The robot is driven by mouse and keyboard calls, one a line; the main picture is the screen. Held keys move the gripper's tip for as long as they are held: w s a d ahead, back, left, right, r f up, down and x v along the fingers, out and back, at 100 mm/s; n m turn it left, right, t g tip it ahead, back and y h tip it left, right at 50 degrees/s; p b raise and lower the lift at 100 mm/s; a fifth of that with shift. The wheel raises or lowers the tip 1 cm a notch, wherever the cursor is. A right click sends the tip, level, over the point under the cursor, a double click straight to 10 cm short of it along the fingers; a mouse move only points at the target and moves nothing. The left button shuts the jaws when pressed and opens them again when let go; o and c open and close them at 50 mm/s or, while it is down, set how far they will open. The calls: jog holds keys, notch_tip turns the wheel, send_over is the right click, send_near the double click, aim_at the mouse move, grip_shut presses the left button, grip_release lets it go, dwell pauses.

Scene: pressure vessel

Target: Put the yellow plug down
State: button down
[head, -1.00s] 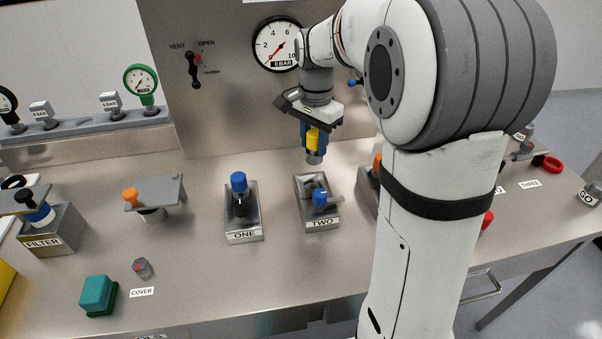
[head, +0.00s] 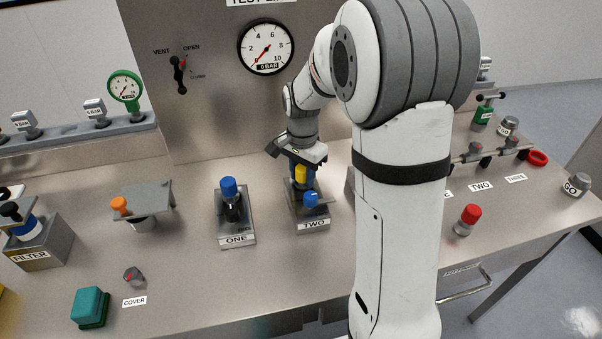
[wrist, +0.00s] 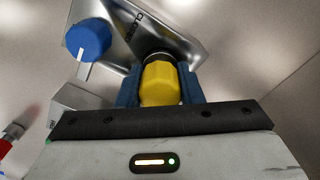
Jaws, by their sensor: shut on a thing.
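My gripper (head: 301,178) is shut on the yellow plug (head: 300,174). In the wrist view the plug (wrist: 160,84) sits between the two blue fingers, one on each side.
A pressure gauge (head: 266,47) and a vent lever (head: 179,75) are on the back panel. A teal block (head: 91,306) lies front left.

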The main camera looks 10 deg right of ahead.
jog(key=shift+f, duration=0.1)
jog(key=c, duration=1.5)
grip_release()
jog(key=shift+f, duration=0.15)
jog(key=o, duration=0.5)
